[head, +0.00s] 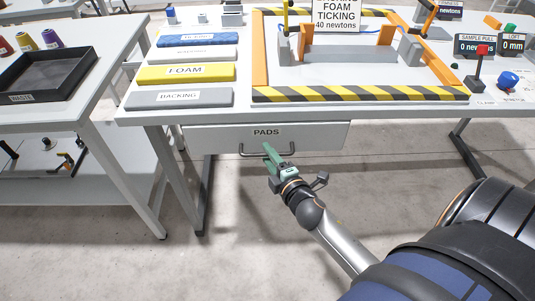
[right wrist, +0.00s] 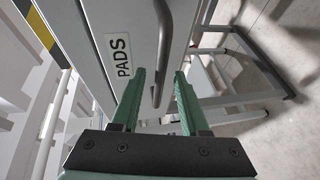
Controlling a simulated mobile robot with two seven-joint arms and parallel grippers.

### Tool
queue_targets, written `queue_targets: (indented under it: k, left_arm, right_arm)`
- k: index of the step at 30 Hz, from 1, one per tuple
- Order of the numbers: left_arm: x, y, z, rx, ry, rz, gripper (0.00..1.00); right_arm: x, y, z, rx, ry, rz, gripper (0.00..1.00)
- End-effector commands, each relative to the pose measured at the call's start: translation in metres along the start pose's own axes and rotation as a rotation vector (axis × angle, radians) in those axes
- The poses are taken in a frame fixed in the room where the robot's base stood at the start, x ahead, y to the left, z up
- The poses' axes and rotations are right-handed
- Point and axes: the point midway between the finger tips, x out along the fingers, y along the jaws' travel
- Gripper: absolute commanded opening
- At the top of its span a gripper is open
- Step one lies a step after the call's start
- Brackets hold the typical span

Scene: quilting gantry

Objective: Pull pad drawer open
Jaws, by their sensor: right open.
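The pad drawer (head: 210,139) is a pale grey front labelled PADS under the table top, and it looks shut. Its dark bar handle (head: 247,154) runs level below the label. My right gripper (head: 268,151), with green fingers, is at the handle in the head view and partly covers its middle. In the right wrist view the drawer front (right wrist: 125,20) and the handle (right wrist: 163,45) show, and the handle lines up between the open fingers (right wrist: 160,85). I cannot tell whether the fingers touch it. My left gripper is not in view.
The table (head: 150,117) carries labelled slabs and an orange frame (head: 260,60) with a striped front edge. A side table with a black waste tray (head: 45,85) stands at left. The floor in front of the drawer is clear apart from my right arm.

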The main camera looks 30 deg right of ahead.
Motion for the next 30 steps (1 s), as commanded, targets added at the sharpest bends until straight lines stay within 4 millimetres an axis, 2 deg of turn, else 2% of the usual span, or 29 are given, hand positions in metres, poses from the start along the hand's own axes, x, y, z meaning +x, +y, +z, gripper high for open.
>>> queue_targets:
  k: [4, 13, 25, 30]
  left_arm:
    - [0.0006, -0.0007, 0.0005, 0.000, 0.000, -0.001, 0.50]
    - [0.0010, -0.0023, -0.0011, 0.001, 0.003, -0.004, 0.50]
    - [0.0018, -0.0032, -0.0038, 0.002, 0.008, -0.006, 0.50]
    - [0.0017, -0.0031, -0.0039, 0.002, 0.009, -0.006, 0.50]
  right_arm:
    - [0.0091, -0.0001, 0.0000, 0.000, 0.000, 0.000, 0.45]
    - [0.0104, 0.0000, -0.0001, 0.000, 0.001, -0.001, 0.45]
    - [0.0102, -0.0001, -0.0001, 0.000, 0.000, 0.000, 0.00]
    - [0.0101, -0.0002, -0.0002, 0.000, 0.000, -0.001, 0.00]
